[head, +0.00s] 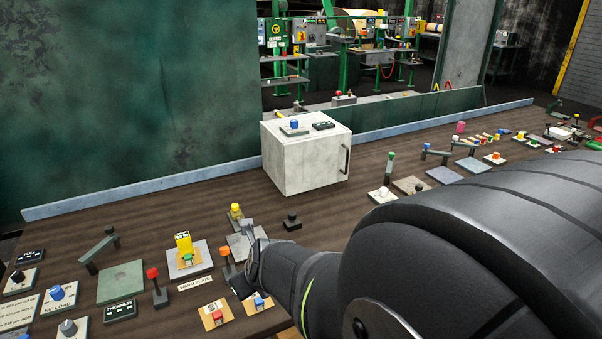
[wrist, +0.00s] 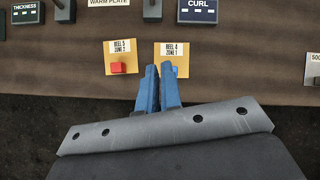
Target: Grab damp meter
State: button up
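The REEL 5 card (wrist: 121,58) with a red block lies left of the fingers. A white cabinet (head: 305,160) stands behind. Levers and knobs crowd the bench.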

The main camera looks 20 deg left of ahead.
jog(key=o, duration=1.1)
jog(key=shift+o, duration=0.2)
jog(key=n+g+h, duration=0.1)
jog(key=n+h, duration=0.1)
jog(key=n, duration=3.1)
send_near(185, 243)
jog(key=x, duration=0.3)
jog(key=a+x, duration=0.1)
jog(key=x, duration=0.3)
jog(key=shift+w+a+r, duration=0.1)
jog(key=shift+w+x, duration=0.1)
jog(key=shift+x, duration=1.25)
jog(key=shift+w+x, duration=0.15)
jog(key=shift+x, duration=1.15)
